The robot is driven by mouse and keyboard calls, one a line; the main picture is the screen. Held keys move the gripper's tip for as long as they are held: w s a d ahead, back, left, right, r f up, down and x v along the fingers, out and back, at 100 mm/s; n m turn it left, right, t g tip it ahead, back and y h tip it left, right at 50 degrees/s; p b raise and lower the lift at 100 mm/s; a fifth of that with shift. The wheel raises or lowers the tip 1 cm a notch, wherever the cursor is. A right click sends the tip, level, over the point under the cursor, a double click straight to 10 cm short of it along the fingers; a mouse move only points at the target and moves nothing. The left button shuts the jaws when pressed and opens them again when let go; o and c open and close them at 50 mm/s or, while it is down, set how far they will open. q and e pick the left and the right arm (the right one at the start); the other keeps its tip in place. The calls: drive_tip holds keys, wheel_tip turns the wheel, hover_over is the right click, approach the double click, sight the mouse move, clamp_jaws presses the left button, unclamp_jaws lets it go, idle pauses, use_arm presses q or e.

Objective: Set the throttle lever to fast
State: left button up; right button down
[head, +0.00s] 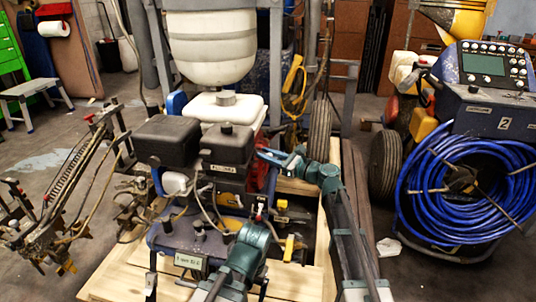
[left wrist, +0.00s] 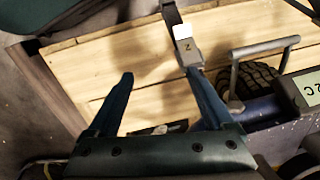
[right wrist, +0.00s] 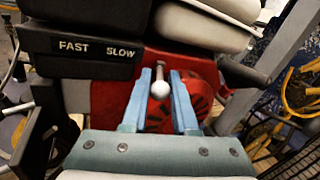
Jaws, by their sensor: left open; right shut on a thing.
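The throttle lever (right wrist: 160,88), with a pale round knob, stands between the blue fingers of my right gripper (right wrist: 158,95) in the right wrist view. That gripper is shut on it. A black housing beside it carries a FAST and SLOW label (right wrist: 98,48), with FAST on the left; the knob is to the right of SLOW. In the head view my right gripper (head: 270,156) reaches the right side of the engine (head: 225,150), and the lever is too small to tell there. My left gripper (left wrist: 158,100) is open and empty over wooden boards in the left wrist view.
The machine stands on a wooden pallet (head: 300,280), with a white tank (head: 210,45) above the engine. A dark metal handle (left wrist: 263,48) is close to the left gripper's right finger. A cart with coiled blue hose (head: 460,190) stands at the right.

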idle(0.3)
drive_tip(key=c, duration=0.7)
unclamp_jaws()
